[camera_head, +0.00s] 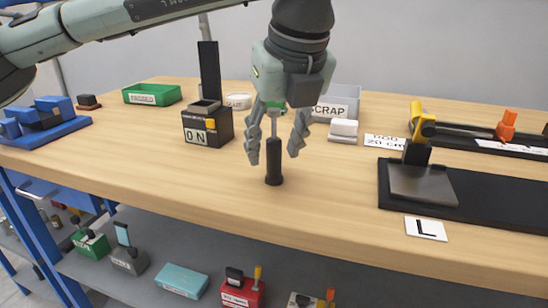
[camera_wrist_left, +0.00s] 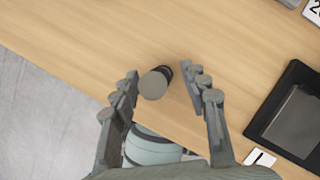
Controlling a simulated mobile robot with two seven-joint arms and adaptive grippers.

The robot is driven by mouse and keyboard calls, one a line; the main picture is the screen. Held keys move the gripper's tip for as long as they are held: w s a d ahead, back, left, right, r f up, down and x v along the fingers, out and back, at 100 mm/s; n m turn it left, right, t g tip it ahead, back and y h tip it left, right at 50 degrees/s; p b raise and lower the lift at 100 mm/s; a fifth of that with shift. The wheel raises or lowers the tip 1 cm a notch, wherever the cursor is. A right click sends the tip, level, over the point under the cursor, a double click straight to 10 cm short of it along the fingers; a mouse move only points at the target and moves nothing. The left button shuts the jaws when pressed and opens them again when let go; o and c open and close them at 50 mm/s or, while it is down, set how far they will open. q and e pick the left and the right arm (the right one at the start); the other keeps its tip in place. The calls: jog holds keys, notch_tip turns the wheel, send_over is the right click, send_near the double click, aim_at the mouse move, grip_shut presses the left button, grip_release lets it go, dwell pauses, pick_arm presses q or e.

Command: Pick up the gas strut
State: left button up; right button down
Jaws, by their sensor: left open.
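The gas strut, which I take to be the black upright cylinder (camera_head: 274,172) with a wider foot, stands on the wooden table near its front edge. In the left wrist view its round grey top (camera_wrist_left: 153,86) shows between the fingers. My left gripper (camera_head: 275,153) points down over it from above. Its two fingers are spread, one on each side of the upper part of the cylinder, with gaps showing. It is open and holds nothing. My right gripper is not in view.
A black board with a yellow-topped clamp (camera_head: 423,125) and an L card (camera_head: 426,229) lies to the right. A dark ON box (camera_head: 207,130) stands left. Behind are a green tray (camera_head: 152,94) and a grey SCRAP bin (camera_head: 338,101). The table around the cylinder is clear.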

pick_arm(q)
jog(key=shift+x, duration=0.85)
grip_shut()
jog(key=shift+r, duration=0.15)
